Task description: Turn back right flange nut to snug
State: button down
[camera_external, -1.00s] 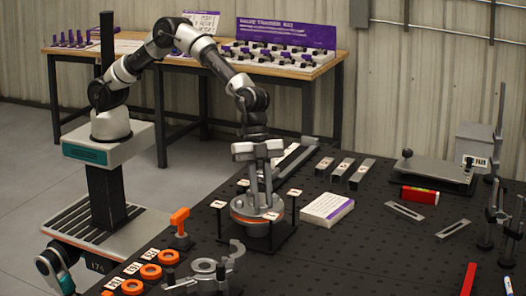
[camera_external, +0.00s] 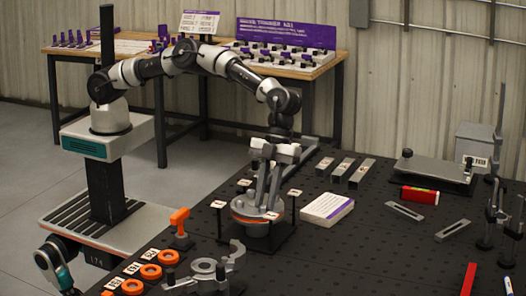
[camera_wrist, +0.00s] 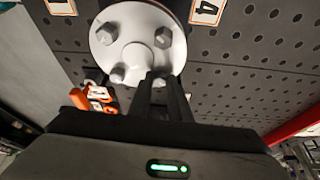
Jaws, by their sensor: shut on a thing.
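The round grey flange (camera_external: 240,208) stands on a black stand with an orange band around its lower part. In the wrist view its pale face (camera_wrist: 136,14) shows grey hex nuts: one at upper left (camera_wrist: 107,33), one at upper right (camera_wrist: 163,37) and one at lower left (camera_wrist: 117,74). My gripper (camera_wrist: 160,78) reaches the flange's lower right edge in that view, its dark fingers close together. They are shut on a nut there that the fingers hide. In the external view my gripper (camera_external: 265,205) points down onto the flange from above.
Small numbered cards (camera_external: 295,193) stand on posts around the flange.

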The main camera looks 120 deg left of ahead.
jog(key=shift+w+r+m, duration=0.1)
jog(key=shift+r+m, duration=0.05)
jog(key=shift+m, duration=0.15)
jog(key=c, duration=1.6)
grip_release()
jog(key=shift+c, duration=0.2)
